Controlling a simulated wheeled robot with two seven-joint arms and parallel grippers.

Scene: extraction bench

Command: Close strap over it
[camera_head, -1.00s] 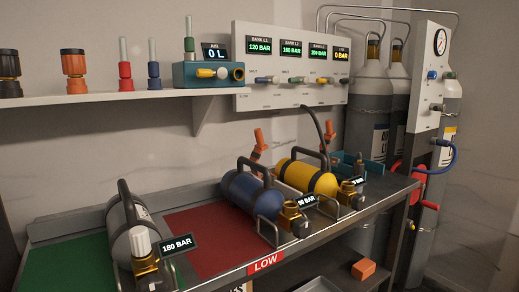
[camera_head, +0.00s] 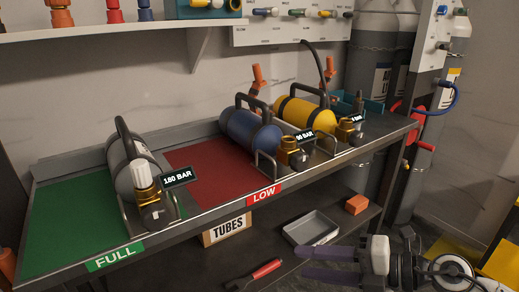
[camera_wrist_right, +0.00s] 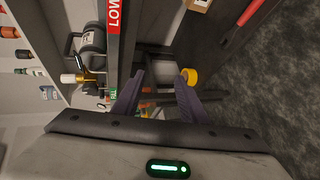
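A blue cylinder (camera_head: 248,130) and a yellow cylinder (camera_head: 303,113) lie in cradles on the bench, each with a black handle and a brass valve. Dark bands cross the yellow cylinder. Orange upright pieces stand behind the blue cylinder (camera_head: 258,77) and behind the yellow one (camera_head: 331,65); I cannot tell whether they belong to straps. A grey cylinder (camera_head: 121,152) lies at the left by a 180 BAR display. My right gripper (camera_head: 312,264) is open and empty, low in front of the bench. It also shows open in the right wrist view (camera_wrist_right: 157,100). My left gripper is out of view.
The bench has a green FULL mat (camera_head: 70,222) and a red LOW mat (camera_head: 205,168). Below are a TUBES box (camera_head: 227,226), a grey tray (camera_head: 311,228), an orange block (camera_head: 357,204) and a red-handled tool (camera_head: 266,269). Tall gas cylinders (camera_head: 375,60) stand at the back right.

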